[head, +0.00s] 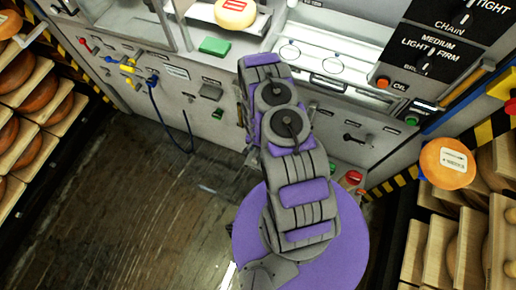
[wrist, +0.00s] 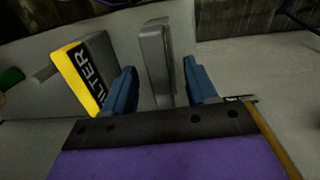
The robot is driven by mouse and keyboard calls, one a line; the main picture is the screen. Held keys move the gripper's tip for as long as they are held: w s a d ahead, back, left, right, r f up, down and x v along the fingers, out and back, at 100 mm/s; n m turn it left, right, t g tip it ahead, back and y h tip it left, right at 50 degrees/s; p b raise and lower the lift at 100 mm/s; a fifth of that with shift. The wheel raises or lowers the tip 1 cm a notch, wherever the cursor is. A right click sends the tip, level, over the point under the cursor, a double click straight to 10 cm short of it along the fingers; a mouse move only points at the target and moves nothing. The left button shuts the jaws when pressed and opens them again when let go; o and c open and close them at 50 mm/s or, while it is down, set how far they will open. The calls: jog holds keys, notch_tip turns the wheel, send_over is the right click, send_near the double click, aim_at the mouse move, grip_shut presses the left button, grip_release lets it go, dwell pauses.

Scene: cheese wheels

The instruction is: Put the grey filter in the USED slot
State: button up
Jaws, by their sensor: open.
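In the wrist view, a grey upright slab (wrist: 154,62), which looks like the grey filter, stands between the two blue fingers of my gripper (wrist: 160,70). The fingers are open, and a gap shows between the slab and the right finger. Contact with the left finger is hard to tell. A black and yellow sign reading FILTER (wrist: 82,74) is just left of the left finger. In the head view, my arm hides the gripper and the slab. I cannot make out a USED label in either view.
The grey machine panel (head: 185,50) has a green block (head: 214,47), levers, a blue cable (head: 160,118) and a red button (head: 353,178). Cheese racks (head: 40,100) stand at left and right. An orange cheese wheel (head: 446,164) is at the right. The wooden floor (head: 130,220) at lower left is clear.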

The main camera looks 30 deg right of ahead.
notch_tip(320, 180, up, 17)
jog(key=w+p, duration=0.1)
jog(key=p, duration=0.1)
jog(key=shift+w+d, duration=0.15)
jog(key=shift+w, duration=0.1)
jog(key=shift+r, duration=0.1)
dwell(0.6)
jog(key=s+a+r+n, duration=0.2)
jog(key=a+r, duration=0.1)
jog(key=r, duration=1)
jog(key=s+a+r+n, duration=0.2)
jog(key=a+r+n, duration=0.1)
jog(key=r, duration=1)
jog(key=s+a+r+n+b, duration=0.1)
jog(key=s+a+r+n, duration=0.1)
jog(key=s+r, duration=0.6)
jog(key=s+a+r+n, duration=0.3)
jog(key=s+r, duration=0.5)
jog(key=s, duration=0.6)
jog(key=shift+a+g+b, duration=0.4)
jog(key=shift+a, duration=0.2)
